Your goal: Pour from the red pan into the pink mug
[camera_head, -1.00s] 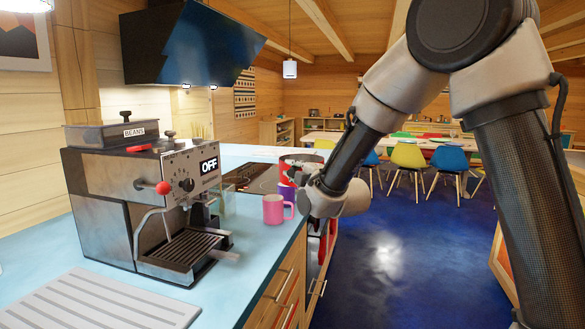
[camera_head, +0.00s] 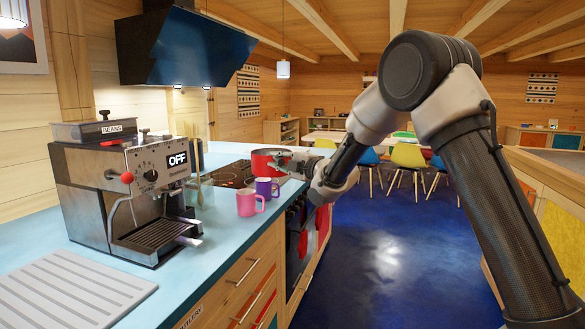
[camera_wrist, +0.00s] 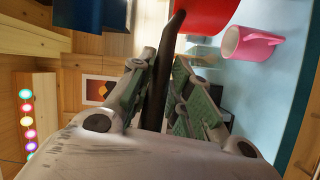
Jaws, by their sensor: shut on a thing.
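The red pan (camera_head: 264,161) is beyond the mugs in the head view, near the hob; its gap above the counter is hard to judge. The pink mug (camera_head: 246,204) stands upright on the blue counter, its handle to the right; it also shows in the wrist view (camera_wrist: 246,44). My gripper (camera_head: 287,163) is at the pan's right side. In the wrist view, my gripper (camera_wrist: 164,62) is shut on the pan's dark handle (camera_wrist: 154,100), with the red pan (camera_wrist: 207,14) at the top edge. The pan's contents are hidden.
A purple mug (camera_head: 265,188) stands just behind the pink mug. A coffee machine (camera_head: 125,190) stands to the left, with a ribbed white tray (camera_head: 70,290) in front. The dark hob (camera_head: 228,174) lies behind.

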